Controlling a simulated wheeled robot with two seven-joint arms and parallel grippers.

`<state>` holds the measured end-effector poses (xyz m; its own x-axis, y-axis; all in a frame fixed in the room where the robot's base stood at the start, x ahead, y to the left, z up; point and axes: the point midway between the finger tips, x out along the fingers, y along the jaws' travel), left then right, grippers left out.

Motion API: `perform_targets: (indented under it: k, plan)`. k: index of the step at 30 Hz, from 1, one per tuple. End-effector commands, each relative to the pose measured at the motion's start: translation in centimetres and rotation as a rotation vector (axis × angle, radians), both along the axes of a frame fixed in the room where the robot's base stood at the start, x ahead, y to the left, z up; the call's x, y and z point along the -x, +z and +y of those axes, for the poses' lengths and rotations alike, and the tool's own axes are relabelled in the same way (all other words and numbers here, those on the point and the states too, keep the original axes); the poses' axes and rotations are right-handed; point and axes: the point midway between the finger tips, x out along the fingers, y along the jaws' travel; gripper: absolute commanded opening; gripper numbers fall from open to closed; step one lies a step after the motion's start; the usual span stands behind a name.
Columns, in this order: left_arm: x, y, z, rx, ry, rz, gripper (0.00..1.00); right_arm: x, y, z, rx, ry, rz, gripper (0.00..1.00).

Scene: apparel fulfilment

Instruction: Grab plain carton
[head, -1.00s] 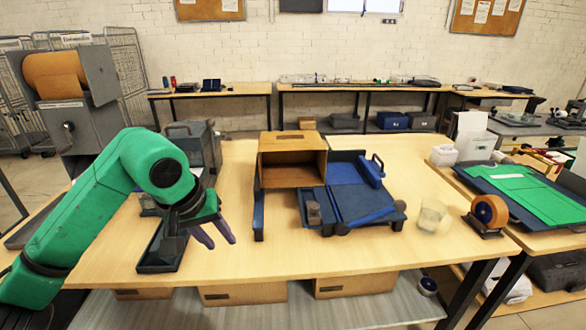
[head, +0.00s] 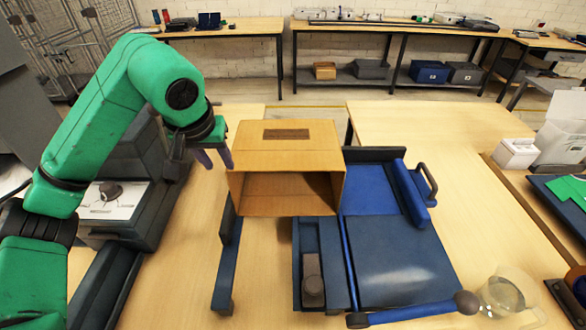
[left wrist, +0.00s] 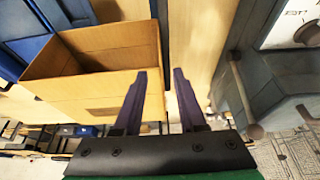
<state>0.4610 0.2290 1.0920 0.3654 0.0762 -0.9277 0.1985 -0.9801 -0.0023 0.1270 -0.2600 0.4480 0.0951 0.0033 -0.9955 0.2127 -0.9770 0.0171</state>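The plain brown carton (head: 287,154) stands on the table in the middle of the head view. Its open side faces me and a dark patch marks its top. My left gripper (head: 212,158) is just left of the carton's upper left edge. In the left wrist view the two dark purple fingers (left wrist: 161,100) are spread, with nothing visibly held between them. The carton (left wrist: 85,95) lies to their left there, and the left finger overlaps its edge in the picture. I cannot tell whether that finger touches it. My right gripper is not in view.
A blue and dark folding board (head: 400,250) lies right of the carton. A clear cup (head: 503,293) stands at the lower right. A grey machine (head: 115,212) sits left, under my left arm. Bare table shows behind and right of the board.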

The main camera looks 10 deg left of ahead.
Motion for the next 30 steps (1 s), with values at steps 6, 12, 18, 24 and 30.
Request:
perform_targets:
  k: [6, 12, 18, 24, 30]
  plan:
    - [-1.5, -4.1, 0.3, 0.001, 0.0, 0.01, 0.4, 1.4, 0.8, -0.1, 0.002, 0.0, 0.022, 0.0]
    - [-3.1, -7.9, 0.6, 0.002, 0.001, 0.005, 0.4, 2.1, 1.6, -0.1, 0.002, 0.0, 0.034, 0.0]
    - [-4.2, -10.5, 0.6, 0.004, 0.0, 0.008, 0.4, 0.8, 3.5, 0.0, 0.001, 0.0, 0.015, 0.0]
    - [-5.3, -13.3, 0.8, 0.001, 0.0, 0.002, 0.4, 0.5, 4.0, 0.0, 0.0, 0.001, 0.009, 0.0]
    - [-5.3, -13.4, 0.8, 0.0, 0.0, 0.0, 0.29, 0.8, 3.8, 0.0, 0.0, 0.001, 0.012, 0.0]
